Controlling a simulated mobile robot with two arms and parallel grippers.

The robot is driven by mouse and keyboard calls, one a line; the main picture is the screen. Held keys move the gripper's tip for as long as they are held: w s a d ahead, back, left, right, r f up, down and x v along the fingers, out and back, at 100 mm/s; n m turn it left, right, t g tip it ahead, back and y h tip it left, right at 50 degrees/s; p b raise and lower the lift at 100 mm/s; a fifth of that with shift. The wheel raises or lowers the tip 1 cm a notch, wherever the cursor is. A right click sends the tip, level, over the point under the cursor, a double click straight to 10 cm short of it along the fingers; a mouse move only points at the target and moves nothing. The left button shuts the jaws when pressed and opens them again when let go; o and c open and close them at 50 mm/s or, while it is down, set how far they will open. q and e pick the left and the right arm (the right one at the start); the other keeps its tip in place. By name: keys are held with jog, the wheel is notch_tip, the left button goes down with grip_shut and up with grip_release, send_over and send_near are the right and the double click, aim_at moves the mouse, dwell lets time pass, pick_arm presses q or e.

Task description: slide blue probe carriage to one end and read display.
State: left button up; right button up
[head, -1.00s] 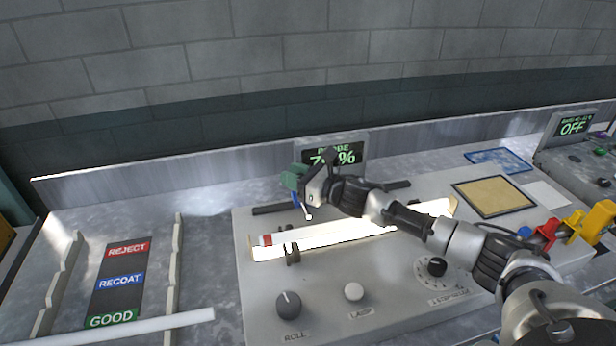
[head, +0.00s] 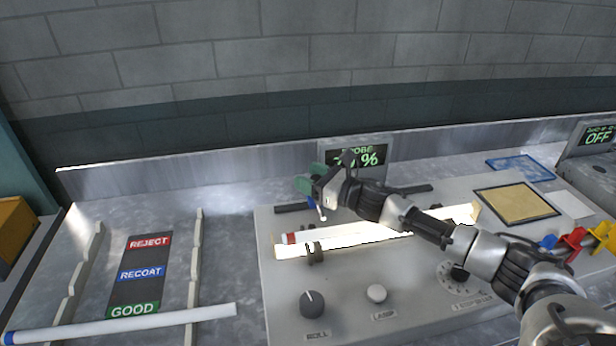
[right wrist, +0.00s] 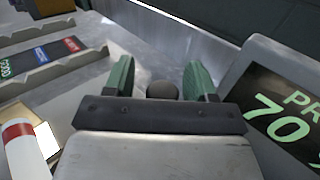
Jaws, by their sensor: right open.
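The blue probe carriage (head: 311,203) shows only as a small blue patch under my right gripper, at the left end of the dark rail behind the lit tube; the rest is hidden. My right gripper (head: 308,184) is over it. In the right wrist view its two green fingers (right wrist: 160,68) stand apart, with a dark round knob (right wrist: 162,90) showing between them; I cannot tell if it belongs to the carriage. The probe display (head: 372,156) is partly covered by my gripper in the head view. In the right wrist view the display (right wrist: 285,115) reads 70 %. My left gripper is not in view.
A red-banded glass tube (head: 345,232) lies on the lit strip of the console. At left are the reject/recoat/good sorting rack (head: 139,275) and a long white tube (head: 130,324). A low wall runs behind.

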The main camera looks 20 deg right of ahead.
jog(key=b+v, duration=0.2)
jog(key=v, duration=0.3)
jog(key=shift+s+d+f, duration=0.15)
jog(key=shift+s, duration=0.15)
jog(key=shift+s+d, duration=0.25)
jog(key=shift+s, duration=0.2)
